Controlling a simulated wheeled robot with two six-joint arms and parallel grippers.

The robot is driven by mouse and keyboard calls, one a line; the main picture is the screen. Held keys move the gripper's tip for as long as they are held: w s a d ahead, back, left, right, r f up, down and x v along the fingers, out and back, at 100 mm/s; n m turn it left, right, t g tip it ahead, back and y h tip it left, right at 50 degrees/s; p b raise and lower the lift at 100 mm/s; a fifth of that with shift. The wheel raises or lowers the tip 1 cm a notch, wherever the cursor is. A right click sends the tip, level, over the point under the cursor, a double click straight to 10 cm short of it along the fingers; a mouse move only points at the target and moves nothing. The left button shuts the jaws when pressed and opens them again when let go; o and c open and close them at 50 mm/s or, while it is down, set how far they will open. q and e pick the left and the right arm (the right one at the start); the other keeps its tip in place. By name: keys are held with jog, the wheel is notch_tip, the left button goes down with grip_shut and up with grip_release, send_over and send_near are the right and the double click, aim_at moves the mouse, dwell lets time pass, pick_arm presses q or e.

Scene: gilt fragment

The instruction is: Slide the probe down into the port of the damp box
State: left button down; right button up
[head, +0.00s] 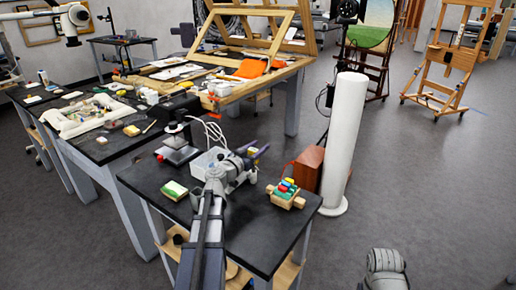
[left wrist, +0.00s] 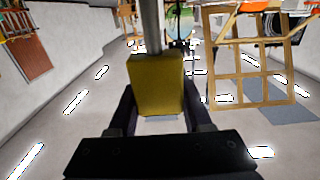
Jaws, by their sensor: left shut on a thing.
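My left gripper (head: 252,156) is over the small black-topped table. In the left wrist view its dark fingers (left wrist: 158,112) are shut on the olive-yellow handle of the probe (left wrist: 157,84). A grey metal shaft runs from the handle to the top edge of that view. In the head view the probe is too small and covered to make out clearly. A white box (head: 203,163), which may be the damp box, stands just left of the gripper, partly hidden by it. I cannot make out its port.
A green-and-cream block (head: 174,190) lies left on the black tabletop (head: 262,232). A wooden rack with coloured pieces (head: 286,194) sits at right. A black stand (head: 178,128) rises behind. A tall white cylinder (head: 344,145) stands on the floor beyond.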

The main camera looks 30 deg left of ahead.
pick_arm(q)
jog(key=shift+f+b, duration=1.3)
jog(key=shift+f, duration=0.05)
jog(key=shift+c, duration=1.3)
grip_release()
jog(key=s, duration=0.7)
jog(key=shift+s+a, duration=0.3)
jog(key=shift+s, duration=0.1)
jog(key=shift+r, duration=0.1)
